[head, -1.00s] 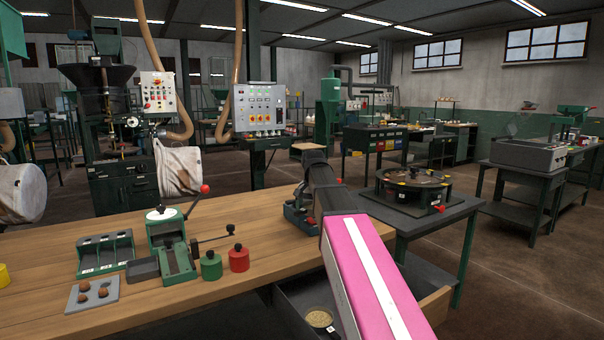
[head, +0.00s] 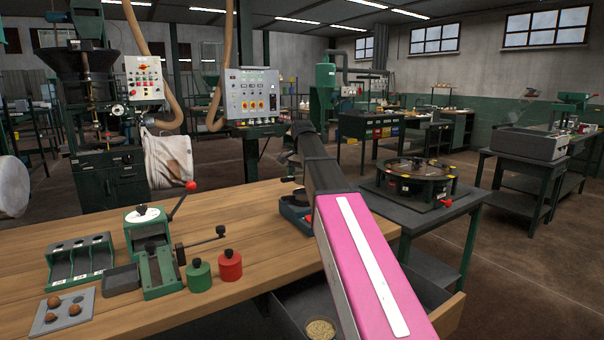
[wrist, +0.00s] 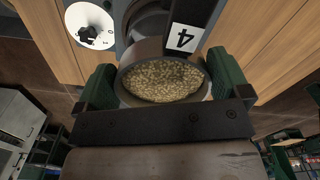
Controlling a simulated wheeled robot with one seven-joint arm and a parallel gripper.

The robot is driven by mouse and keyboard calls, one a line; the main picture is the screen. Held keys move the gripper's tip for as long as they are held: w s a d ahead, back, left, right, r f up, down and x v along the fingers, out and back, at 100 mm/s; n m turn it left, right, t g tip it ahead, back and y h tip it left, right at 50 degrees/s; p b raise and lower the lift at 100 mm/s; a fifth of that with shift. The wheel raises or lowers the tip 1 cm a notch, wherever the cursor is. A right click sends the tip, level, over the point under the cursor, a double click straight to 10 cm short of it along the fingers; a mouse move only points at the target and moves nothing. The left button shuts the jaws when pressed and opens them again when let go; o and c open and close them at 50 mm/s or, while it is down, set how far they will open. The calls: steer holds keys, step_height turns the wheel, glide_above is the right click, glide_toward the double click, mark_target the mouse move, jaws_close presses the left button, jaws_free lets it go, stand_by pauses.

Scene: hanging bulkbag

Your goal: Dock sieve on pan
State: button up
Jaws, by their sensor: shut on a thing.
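In the wrist view my gripper (wrist: 163,88) has its two green fingers closed on either side of a round, dark-rimmed vessel (wrist: 163,101) full of beige grains. It looks like the sieve, but its mesh is hidden. A grey cylindrical part shows just beyond it; I cannot tell whether they touch. A tag marked 4 (wrist: 184,37) is beside that part. In the head view my arm hides the gripper and the held vessel. Another round cup of beige grains (head: 320,329) sits in the open drawer below the bench; I cannot identify the pan with certainty.
A blue-grey and red device (head: 297,213) stands at the bench's right end, partly behind my arm. A green lever press (head: 150,235), green weight (head: 199,276) and red weight (head: 230,266) stand left. A round machine (head: 415,180) sits on a table at right. Bare bench lies between.

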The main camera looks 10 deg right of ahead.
steer(key=shift+f, duration=1.7)
steer(key=shift+f, duration=0.55)
steer(key=o, duration=0.7)
steer(key=shift+r, duration=5.5)
steer(key=shift+s, duration=0.15)
